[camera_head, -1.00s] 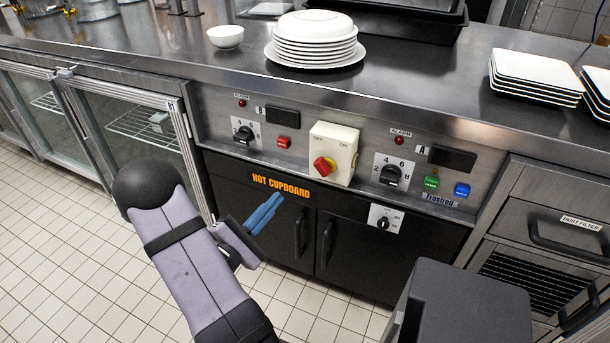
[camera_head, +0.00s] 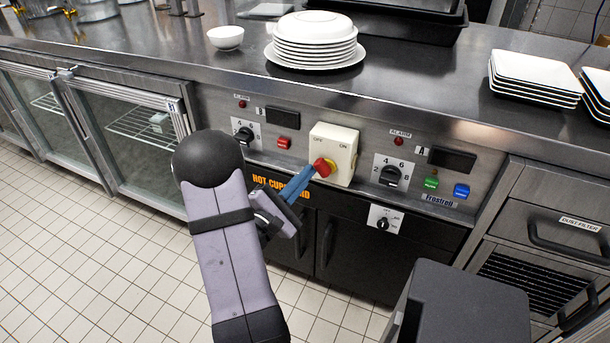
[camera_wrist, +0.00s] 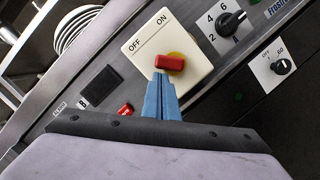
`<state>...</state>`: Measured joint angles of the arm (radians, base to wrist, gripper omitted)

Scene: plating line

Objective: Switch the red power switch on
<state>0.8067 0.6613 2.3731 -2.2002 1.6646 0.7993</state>
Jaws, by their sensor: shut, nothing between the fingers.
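The red power switch (camera_head: 323,168) is a red handle on a yellow disc, low on a cream box (camera_head: 343,143) marked OFF and ON. In the wrist view the red handle (camera_wrist: 169,62) lies crosswise in the picture, below the OFF and ON words on the box (camera_wrist: 155,35). My gripper (camera_head: 311,172) has blue fingers, shut and empty. In the wrist view the fingertips (camera_wrist: 161,76) are at the lower left part of the red handle and overlap its edge. They look at or very near it; whether they touch, I cannot tell.
Black dials (camera_head: 391,176) and (camera_head: 244,134) sit on either side of the box. A small red button (camera_head: 283,142) is left of it; green (camera_head: 431,183) and blue (camera_head: 462,190) buttons are right. Stacked plates (camera_head: 315,45) stand on the counter above. Black cupboard doors are below.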

